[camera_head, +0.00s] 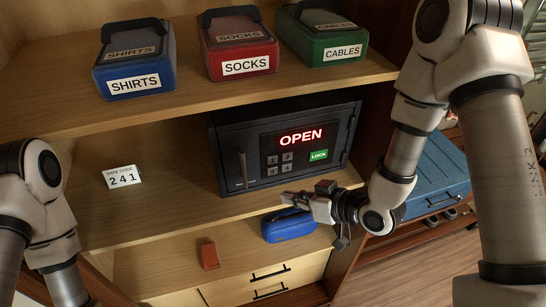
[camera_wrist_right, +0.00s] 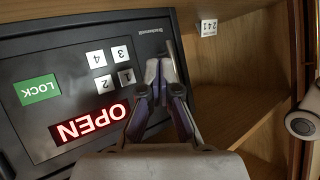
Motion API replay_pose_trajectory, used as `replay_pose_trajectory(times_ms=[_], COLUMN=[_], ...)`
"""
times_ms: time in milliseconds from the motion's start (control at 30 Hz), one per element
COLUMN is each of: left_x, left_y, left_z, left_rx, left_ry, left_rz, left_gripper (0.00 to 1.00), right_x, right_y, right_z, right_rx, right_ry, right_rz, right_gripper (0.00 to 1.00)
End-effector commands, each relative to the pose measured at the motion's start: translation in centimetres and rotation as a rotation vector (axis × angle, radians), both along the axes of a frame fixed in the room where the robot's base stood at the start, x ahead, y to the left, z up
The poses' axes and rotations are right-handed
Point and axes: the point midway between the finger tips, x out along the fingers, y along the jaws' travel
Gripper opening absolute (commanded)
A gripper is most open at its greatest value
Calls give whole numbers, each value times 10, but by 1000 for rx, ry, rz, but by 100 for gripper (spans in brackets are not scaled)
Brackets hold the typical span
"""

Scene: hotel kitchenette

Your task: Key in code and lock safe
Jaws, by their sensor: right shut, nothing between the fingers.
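A dark safe (camera_head: 220,135) stands on the middle shelf with its door shut or nearly so. Its red display (camera_head: 301,137) reads OPEN. Below it are several small number keys (camera_head: 279,164) and a green LOCK key (camera_head: 319,155). The wrist view shows, upside down, the keys 1 to 4 (camera_wrist_right: 103,84), the LOCK key (camera_wrist_right: 38,89) and the display (camera_wrist_right: 88,125). A white card (camera_head: 122,176) reads SAFE CODE 241. My right gripper (camera_head: 288,198) is shut and empty, in front of the safe's lower part. In the wrist view its fingers (camera_wrist_right: 164,80) overlap the door near the handle. My left gripper is out of view.
Blue SHIRTS (camera_head: 134,84), red SOCKS (camera_head: 246,66) and green CABLES (camera_head: 335,53) bins stand on the upper shelf. A blue case (camera_head: 283,229) and a brown tag-like item (camera_head: 209,255) lie on the lower shelf. A blue suitcase (camera_head: 435,175) stands at right.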

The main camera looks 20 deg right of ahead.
Motion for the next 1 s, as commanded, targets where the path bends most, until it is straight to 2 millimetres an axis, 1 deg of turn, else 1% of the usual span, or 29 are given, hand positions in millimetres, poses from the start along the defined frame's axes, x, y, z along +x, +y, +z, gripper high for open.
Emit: replay_pose_trajectory(times_ms=[133, 233, 600, 700, 833, 1000], left_x=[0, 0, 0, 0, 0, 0], left_y=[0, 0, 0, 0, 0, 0], left_z=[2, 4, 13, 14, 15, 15], left_rx=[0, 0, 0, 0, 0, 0], left_ry=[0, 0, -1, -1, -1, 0], left_rz=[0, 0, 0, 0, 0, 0], left_gripper=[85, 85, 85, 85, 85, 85], right_x=[5, 14, 67, 78, 86, 88], right_y=[0, 0, 2, 3, 3, 3], right_z=[0, 1, 1, 0, 0, 0], right_rx=[-1, -1, -2, -1, -1, -1], right_ry=[-1, -2, -2, -1, 1, 1], right_rz=[1, 1, 1, 2, 0, 0], right_gripper=[0, 0, 0, 0, 0, 0])
